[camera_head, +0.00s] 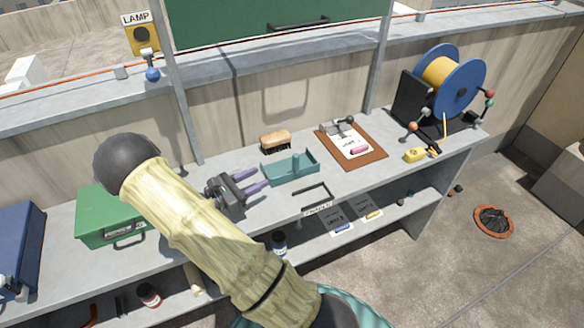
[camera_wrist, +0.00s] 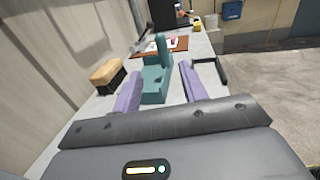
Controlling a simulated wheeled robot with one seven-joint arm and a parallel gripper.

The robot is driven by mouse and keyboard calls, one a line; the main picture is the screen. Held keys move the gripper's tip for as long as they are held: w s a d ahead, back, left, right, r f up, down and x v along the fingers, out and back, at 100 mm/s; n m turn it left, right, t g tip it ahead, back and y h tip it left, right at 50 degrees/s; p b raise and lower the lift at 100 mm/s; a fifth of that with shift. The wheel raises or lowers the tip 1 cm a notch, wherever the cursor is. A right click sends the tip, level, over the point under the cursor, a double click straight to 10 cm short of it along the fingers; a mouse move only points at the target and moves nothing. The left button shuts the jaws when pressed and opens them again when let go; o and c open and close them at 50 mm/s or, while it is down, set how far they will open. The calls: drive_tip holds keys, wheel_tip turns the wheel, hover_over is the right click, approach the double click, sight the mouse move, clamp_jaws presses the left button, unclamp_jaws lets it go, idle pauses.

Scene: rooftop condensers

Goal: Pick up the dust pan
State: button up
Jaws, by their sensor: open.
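The teal dust pan (camera_head: 288,168) lies on the grey bench top, with a short upright handle on it. In the wrist view the dust pan (camera_wrist: 155,82) is straight ahead, seen between and beyond the two purple fingers. My gripper (camera_head: 262,180) is open and empty, just left of the dust pan and pointing toward it in the head view. The fingers (camera_wrist: 160,88) look apart from the pan's handle. Part of the pan's near end is hard to judge for depth.
A brush (camera_head: 275,141) lies behind the pan. A brown clipboard (camera_head: 370,152) is to its right, then a yellow tape measure (camera_head: 414,155) and a blue cable reel (camera_head: 458,88). A green box (camera_head: 108,225) stands at left. A black drawer-like frame (camera_head: 316,199) is at the front edge.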

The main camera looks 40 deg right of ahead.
drive_tip(key=p, duration=0.1)
approach(296, 159)
drive_tip(key=d, duration=0.3)
drive_tip(key=w+d+f, duration=0.1)
drive_tip(key=d, duration=0.1)
drive_tip(key=shift+d+f, duration=0.1)
drive_tip(key=shift+d, duration=0.1)
drive_tip(key=shift+a, duration=0.1)
drive_tip(key=shift+s, duration=0.1)
drive_tip(key=shift+d, duration=0.5)
drive_tip(key=d+p, duration=0.1)
drive_tip(key=d, duration=0.3)
drive_tip(key=shift+s+d, duration=0.15)
drive_tip(key=shift+d, duration=0.1)
drive_tip(key=shift+c, duration=0.2)
clamp_jaws()
